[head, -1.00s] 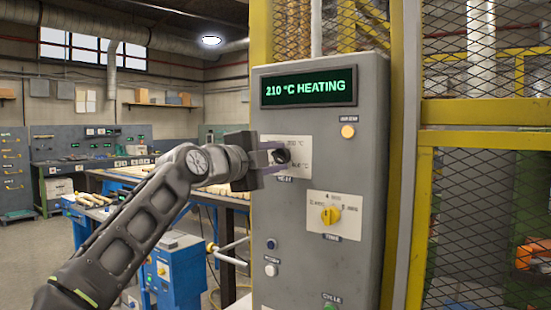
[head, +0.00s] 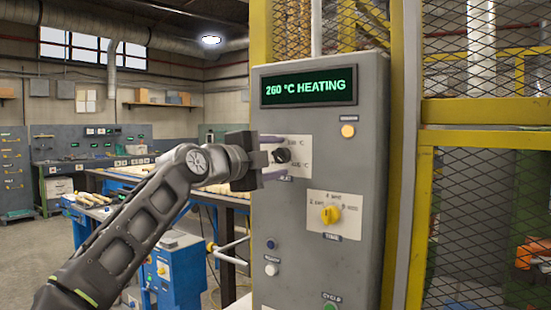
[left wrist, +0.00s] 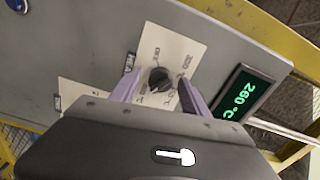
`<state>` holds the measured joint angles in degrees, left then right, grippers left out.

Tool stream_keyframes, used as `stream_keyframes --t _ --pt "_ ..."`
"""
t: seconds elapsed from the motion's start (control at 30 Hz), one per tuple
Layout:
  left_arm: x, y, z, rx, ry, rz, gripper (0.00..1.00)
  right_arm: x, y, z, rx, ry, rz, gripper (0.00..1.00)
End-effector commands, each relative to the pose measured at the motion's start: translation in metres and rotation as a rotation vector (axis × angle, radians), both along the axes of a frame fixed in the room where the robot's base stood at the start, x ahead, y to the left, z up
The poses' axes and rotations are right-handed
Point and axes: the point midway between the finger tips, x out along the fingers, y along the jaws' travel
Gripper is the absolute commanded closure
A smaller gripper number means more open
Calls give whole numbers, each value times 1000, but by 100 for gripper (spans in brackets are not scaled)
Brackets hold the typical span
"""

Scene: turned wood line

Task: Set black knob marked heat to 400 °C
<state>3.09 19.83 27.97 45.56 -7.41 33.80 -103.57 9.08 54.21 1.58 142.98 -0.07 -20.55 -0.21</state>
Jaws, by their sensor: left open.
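The black heat knob (head: 282,155) sits on a white plate on the grey control panel (head: 280,220). In the left wrist view the knob (left wrist: 159,79) shows between the two fingers, with part of its scale hidden. My left gripper (head: 272,154) is open in front of the plate, its fingers apart on either side of the knob without gripping it. The green display (head: 309,87) reads 260 °C HEATING. Exactly where the knob's pointer stands is too small to tell. My right gripper is not in view.
Below is a yellow time knob (head: 330,215) on its own plate. An amber lamp (head: 347,131) and a white button (head: 271,270) are on the same panel. A yellow-framed mesh cage (head: 480,200) stands to the right. A workbench with wood pieces (head: 215,190) is behind my arm.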

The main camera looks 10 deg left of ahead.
Motion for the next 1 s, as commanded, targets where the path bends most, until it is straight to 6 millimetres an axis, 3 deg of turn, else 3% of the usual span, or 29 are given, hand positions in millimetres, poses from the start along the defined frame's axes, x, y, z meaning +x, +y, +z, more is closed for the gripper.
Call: stream_keyframes --t 0.17,0.6,1.0 --pt "-9 4 -1 0 -2 2 46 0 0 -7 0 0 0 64" --pt "-67 28 -3 1 0 2 46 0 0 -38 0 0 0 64" --pt "-73 29 0 0 1 0 46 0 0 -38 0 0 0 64"
